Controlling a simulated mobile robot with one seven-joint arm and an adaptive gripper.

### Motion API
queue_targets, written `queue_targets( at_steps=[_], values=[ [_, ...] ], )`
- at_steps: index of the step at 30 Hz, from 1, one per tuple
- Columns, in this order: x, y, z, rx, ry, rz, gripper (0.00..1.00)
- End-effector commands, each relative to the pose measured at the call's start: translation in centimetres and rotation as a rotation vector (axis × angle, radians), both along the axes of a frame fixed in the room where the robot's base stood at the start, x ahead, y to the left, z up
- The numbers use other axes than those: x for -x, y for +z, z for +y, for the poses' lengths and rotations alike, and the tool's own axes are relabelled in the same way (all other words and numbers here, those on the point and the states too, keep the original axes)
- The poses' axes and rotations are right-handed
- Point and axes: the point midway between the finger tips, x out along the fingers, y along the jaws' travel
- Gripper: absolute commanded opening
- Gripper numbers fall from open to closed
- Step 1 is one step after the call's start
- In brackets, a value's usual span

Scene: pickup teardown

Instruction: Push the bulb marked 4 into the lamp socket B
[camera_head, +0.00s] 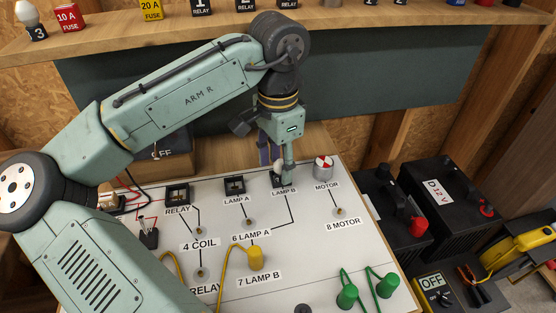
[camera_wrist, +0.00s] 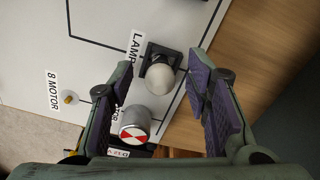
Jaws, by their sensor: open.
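A white bulb (camera_wrist: 160,79) stands in or on the black lamp socket B (camera_wrist: 160,50) in the wrist view. I cannot tell how deep it sits, and no number shows on it. In the head view socket B (camera_head: 278,183) is at the back of the white board, partly hidden by my gripper. My gripper (camera_head: 277,160) points down over the socket. It is open, and in the wrist view its purple-padded fingers (camera_wrist: 160,84) are spread on both sides of the bulb, apart from it.
The motor (camera_head: 324,167) with its red and white top stands just right of socket B. The empty-looking lamp socket A (camera_head: 235,185) is to the left. A yellow plug (camera_head: 255,258) and green plugs (camera_head: 387,286) rise nearer the front. A shelf (camera_head: 340,17) runs behind.

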Motion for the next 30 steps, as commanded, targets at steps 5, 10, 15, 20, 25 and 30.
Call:
queue_targets(
  at_steps=[5, 10, 15, 20, 25, 30],
  values=[
    [0.0, 0.0, 0.0, 0.0, 0.0, 0.0, 0.45],
    [0.0, 0.5, 0.0, 0.0, 0.0, 0.0, 0.45],
    [-0.1, 3.1, 0.0, 0.002, 0.001, -0.003, 0.45],
    [-0.1, 5.7, 0.0, 0.0, 0.0, -0.003, 0.45],
    [0.0, 7.3, 0.0, 0.001, -0.001, -0.001, 0.45],
    [0.0, 7.5, 0.0, -0.001, 0.0, 0.001, 0.45]
  ],
)
